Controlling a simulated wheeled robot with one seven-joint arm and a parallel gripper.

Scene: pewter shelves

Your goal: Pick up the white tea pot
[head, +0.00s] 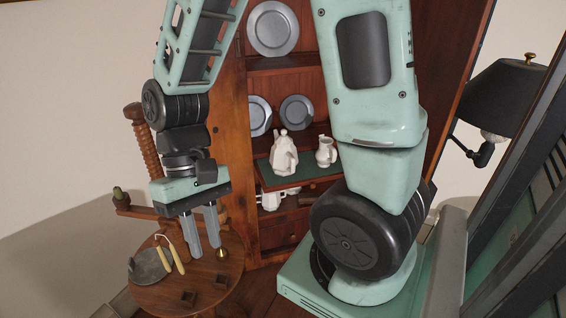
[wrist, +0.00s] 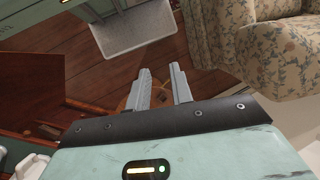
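The white tea pot (head: 284,160) stands upright on a green-topped shelf board (head: 309,176) of the wooden cabinet, in the head view. A smaller white jug (head: 326,153) stands to its right. My gripper (head: 206,251) points down over the round wooden table, left of and apart from the tea pot. In the wrist view my gripper (wrist: 159,74) has its two fingers apart with nothing between them. White crockery (wrist: 92,163) shows at the lower left of the wrist view, partly cut off; I cannot tell which piece it is.
The round table (head: 215,285) holds a grey disc (head: 149,267), yellow-handled tools (head: 174,256) and a small brass piece (head: 221,254). More white crockery (head: 270,201) sits below the green board. Grey plates (head: 273,28) stand above. A black lamp (head: 502,95) is at right. A floral armchair (wrist: 270,45) shows in the wrist view.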

